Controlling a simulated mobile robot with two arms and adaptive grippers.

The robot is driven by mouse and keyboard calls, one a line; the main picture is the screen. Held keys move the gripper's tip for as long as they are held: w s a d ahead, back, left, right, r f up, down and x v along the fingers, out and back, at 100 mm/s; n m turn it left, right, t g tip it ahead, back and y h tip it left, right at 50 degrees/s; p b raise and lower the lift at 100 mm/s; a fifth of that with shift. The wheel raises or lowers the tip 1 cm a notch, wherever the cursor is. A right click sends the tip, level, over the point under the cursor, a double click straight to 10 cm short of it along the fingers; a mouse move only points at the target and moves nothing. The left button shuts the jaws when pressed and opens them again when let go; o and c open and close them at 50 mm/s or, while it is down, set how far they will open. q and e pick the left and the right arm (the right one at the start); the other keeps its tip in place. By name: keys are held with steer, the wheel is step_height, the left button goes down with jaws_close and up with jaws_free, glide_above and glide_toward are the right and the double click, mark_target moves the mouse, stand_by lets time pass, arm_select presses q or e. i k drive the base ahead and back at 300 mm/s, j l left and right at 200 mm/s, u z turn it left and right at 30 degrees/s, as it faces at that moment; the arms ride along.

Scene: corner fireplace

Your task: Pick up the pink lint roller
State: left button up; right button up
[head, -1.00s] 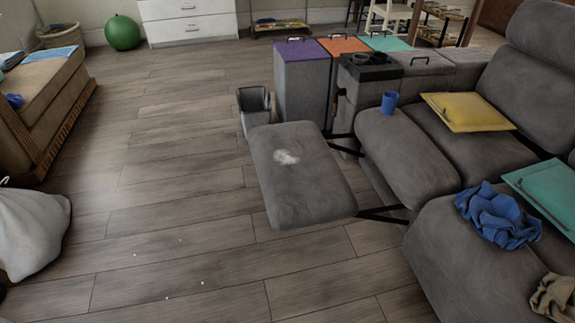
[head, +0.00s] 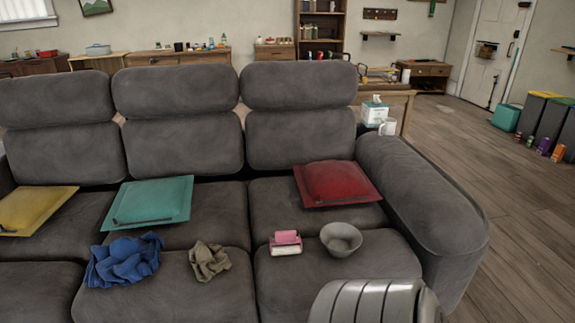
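No object shows clearly as a lint roller. A small pink block-like thing (head: 285,238) lies on the right seat of the grey sofa (head: 190,217). Its lower part is pink and white. I cannot tell whether it is the pink lint roller. A grey bowl (head: 341,239) stands just right of it. Neither of my grippers is in view.
A blue cloth (head: 124,261) and a tan cloth (head: 208,260) lie left of the pink thing. Yellow (head: 34,208), teal (head: 154,200) and red (head: 337,183) cushions lie behind on the seats. The armrest (head: 425,205) bounds the right side. Open floor (head: 490,165) lies beyond it.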

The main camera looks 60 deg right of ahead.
mark_target(285, 243)
steer(key=z, duration=1.9)
